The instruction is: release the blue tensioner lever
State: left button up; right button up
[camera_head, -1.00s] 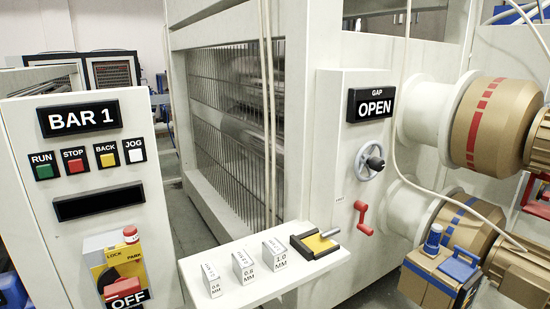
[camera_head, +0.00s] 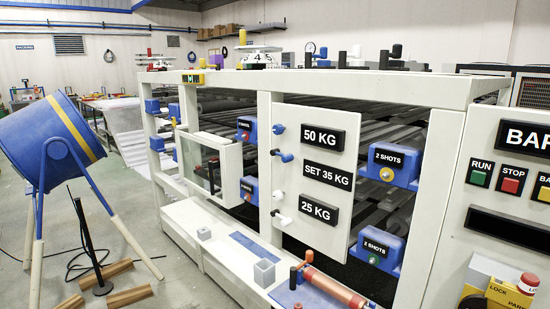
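Neither of my grippers is in view. A white panel (camera_head: 345,182) on the machine front carries black signs reading 50 KG, SET 35 KG and 25 KG. At its left edge sit a small blue knob or lever (camera_head: 279,128), a blue-and-white handle (camera_head: 284,156) and a white handle (camera_head: 281,219). None is labelled as the tensioner lever, so I cannot tell whether one of them is it. A blue box (camera_head: 394,166) and another blue box (camera_head: 377,252), both marked 2 SHOTS, are mounted right of the panel.
A blue drum (camera_head: 40,140) on legs stands at the left. A white ledge (camera_head: 215,249) with a grey block (camera_head: 264,272) and an orange-brown cylinder (camera_head: 332,286) runs along the machine. The BAR control panel (camera_head: 510,190) stands at right. Wooden pieces (camera_head: 110,290) lie on the floor.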

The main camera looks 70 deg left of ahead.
aim_at(287, 158)
jog(key=u, duration=2.35)
